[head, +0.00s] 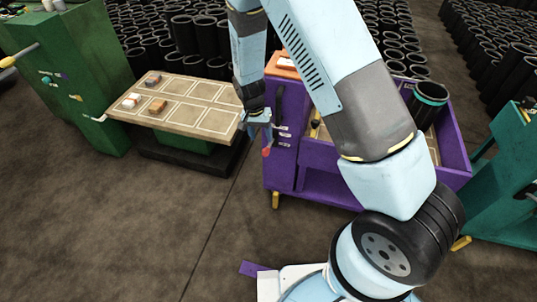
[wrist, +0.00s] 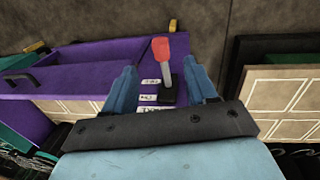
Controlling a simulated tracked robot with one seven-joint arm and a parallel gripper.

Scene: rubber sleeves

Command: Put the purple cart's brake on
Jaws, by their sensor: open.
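The purple cart (head: 282,178) stands right of centre in the head view, partly behind my arm. It also shows in the wrist view (wrist: 75,62). A brake lever with a red handle (wrist: 162,50) rises from a black base (wrist: 171,94) on the cart's side, beside white labels (wrist: 148,98). The red handle shows below my gripper in the head view (head: 267,151). My gripper (wrist: 160,68) is open, its two blue fingers on either side of the lever in the picture. I see no contact. In the head view my gripper (head: 259,118) is at the cart's left side.
A tray table (head: 150,121) with outlined cells and small blocks stands left of the cart. A green cabinet (head: 75,75) is at far left, a teal cart (head: 490,205) at right. Black sleeves (head: 180,30) fill the back. The floor in front is clear at left.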

